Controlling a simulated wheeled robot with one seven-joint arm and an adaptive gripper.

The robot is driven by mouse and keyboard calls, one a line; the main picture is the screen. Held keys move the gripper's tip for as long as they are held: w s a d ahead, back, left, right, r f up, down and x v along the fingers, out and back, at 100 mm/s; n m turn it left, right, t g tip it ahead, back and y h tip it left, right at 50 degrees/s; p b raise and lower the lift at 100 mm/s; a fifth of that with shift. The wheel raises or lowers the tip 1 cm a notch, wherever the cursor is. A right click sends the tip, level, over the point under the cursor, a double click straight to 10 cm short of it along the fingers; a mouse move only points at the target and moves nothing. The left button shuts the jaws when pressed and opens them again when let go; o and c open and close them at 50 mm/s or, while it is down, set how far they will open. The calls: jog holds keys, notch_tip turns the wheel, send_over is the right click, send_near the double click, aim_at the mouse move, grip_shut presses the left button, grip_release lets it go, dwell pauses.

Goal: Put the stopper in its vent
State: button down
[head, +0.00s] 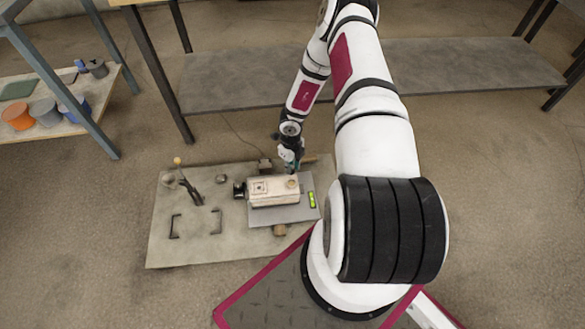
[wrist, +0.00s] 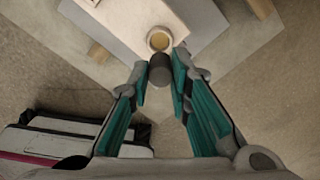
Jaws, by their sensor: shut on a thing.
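The stopper (wrist: 160,71) is a dark grey cylinder between the fingertips of my gripper (wrist: 160,80) in the wrist view. The gripper has teal finger pads and is shut on it. In the head view my gripper (head: 290,166) is at the far right end of a cream box (head: 272,196); I cannot make out the stopper there. The vent (wrist: 159,39) is a pale round collar with a tan inside, on the box's top; it also shows in the head view (head: 291,183). In the wrist view the stopper's end appears just below the collar; I cannot tell whether they touch.
The box stands on a grey plate (head: 262,218) with a green level (head: 312,200). Wood blocks (head: 280,230) lie beside it. The board (head: 165,250) also carries dark brackets (head: 175,228) and a dark stand with a yellow ball (head: 186,182). Shelving stands behind.

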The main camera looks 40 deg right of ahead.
jog(key=shift+f+b, duration=2.1)
jog(key=shift+f, duration=1.25)
jog(key=shift+f+b, duration=0.75)
jog(key=shift+f, duration=0.15)
jog(key=c, duration=1.4)
grip_release()
jog(key=shift+r, duration=0.1)
notch_tip(320, 180, up, 12)
jog(key=shift+f, duration=0.1)
